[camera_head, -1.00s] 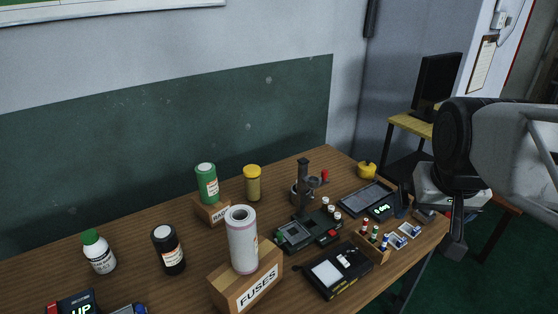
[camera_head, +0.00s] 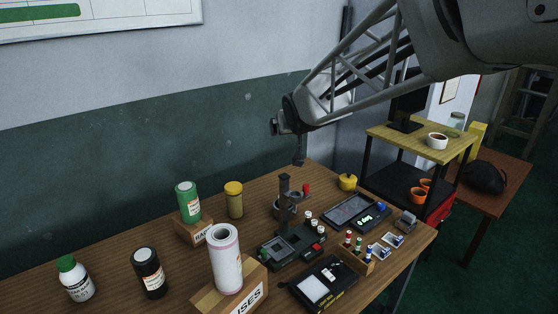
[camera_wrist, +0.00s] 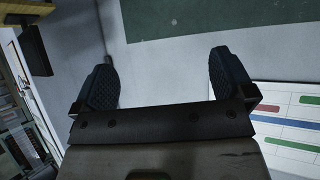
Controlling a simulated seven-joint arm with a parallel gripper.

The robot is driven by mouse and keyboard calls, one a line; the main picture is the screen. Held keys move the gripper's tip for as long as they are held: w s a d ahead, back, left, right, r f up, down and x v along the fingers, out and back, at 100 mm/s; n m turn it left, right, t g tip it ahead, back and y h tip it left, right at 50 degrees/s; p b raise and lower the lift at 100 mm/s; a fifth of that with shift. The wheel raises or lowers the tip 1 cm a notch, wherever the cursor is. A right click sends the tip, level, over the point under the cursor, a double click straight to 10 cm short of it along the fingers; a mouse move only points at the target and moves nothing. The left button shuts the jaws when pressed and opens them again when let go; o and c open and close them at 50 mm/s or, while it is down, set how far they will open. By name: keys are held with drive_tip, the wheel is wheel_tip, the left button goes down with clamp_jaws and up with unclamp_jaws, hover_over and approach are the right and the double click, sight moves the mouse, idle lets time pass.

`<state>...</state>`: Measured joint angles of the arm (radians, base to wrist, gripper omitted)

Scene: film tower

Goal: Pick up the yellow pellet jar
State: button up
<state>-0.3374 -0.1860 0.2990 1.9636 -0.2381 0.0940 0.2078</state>
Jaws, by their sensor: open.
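The yellow pellet jar (camera_head: 234,201) stands upright at the back of the wooden table in the head view. It has a yellow lid and a dull yellow body. My gripper (camera_head: 299,152) is in the air to the right of the jar and higher in the picture, above the black stand. In the wrist view my gripper (camera_wrist: 165,76) is open, with two dark ridged fingers spread apart and nothing between them. The jar does not show in the wrist view.
A green jar (camera_head: 188,203) on a small box stands left of the yellow jar. A black stand (camera_head: 285,208) is to the right. A small yellow pot (camera_head: 348,182) sits farther right.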

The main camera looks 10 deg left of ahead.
drive_tip(key=w+a+f+n+t+y, duration=0.1)
drive_tip(key=w+a, duration=0.2)
drive_tip(key=a, duration=0.3)
drive_tip(key=w+a+f+n+y, duration=0.1)
drive_tip(key=w+a+y, duration=0.15)
drive_tip(key=a, duration=0.25)
drive_tip(key=y, duration=0.1)
hover_over(235, 188)
drive_tip(key=s+d, duration=0.3)
drive_tip(key=s, duration=0.2)
wheel_tip(235, 188, down, 2)
drive_tip(key=shift+n+t, duration=0.3)
drive_tip(key=shift+n, duration=0.1)
wheel_tip(235, 188, down, 26)
drive_tip(key=shift+f, duration=0.1)
drive_tip(key=shift+w+a, duration=0.1)
drive_tip(key=shift+w, duration=0.05)
drive_tip(key=shift+x, duration=1.2)
drive_tip(key=shift+a, duration=0.1)
drive_tip(key=shift+x, duration=2.5)
drive_tip(key=shift+w, duration=0.1)
